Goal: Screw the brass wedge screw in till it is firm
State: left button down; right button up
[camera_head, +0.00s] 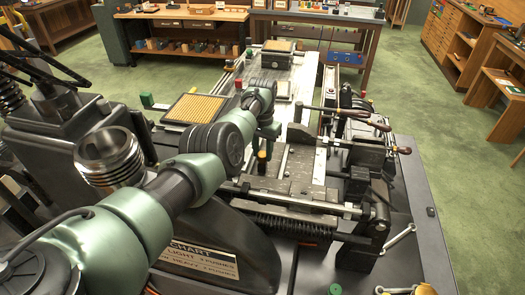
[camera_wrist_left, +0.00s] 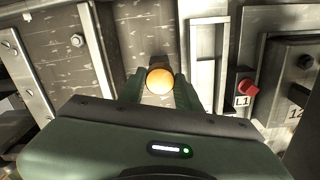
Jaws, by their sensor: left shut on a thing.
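The brass wedge screw (camera_wrist_left: 159,81) shows its round head end-on in the left wrist view. My left gripper (camera_wrist_left: 157,92) is shut on it, with one dark green finger on each side of the head. In the head view the left gripper (camera_head: 264,146) points down at the type caster, and a small bit of the brass screw (camera_head: 262,155) shows below it. The screw's shank and its hole are hidden, so I cannot tell how deep it sits. My right gripper is not in view.
Steel blocks and rails (camera_head: 300,165) of the caster lie close around the gripper. A red knob (camera_wrist_left: 248,88) marked L1 is to the right in the wrist view. A wooden-handled lever (camera_head: 320,108) and a tray of brass matrices (camera_head: 195,108) stand nearby.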

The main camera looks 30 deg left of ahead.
aim_at(263, 153)
pick_arm(q)
jog(key=m, duration=0.3)
jog(key=shift+w+r+m, duration=0.2)
jog(key=shift+r+m, duration=0.05)
jog(key=shift+m, duration=0.05)
dwell(0.5)
jog(key=c, duration=1.3)
grip_release()
jog(key=o, duration=0.3)
jog(key=shift+s+f, duration=0.1)
notch_tip(263, 153, up, 3)
jog(key=shift+f+p, duration=0.15)
jog(key=shift+p, duration=0.8)
jog(key=shift+r+b, duration=0.35)
jog(key=shift+r, duration=2.2)
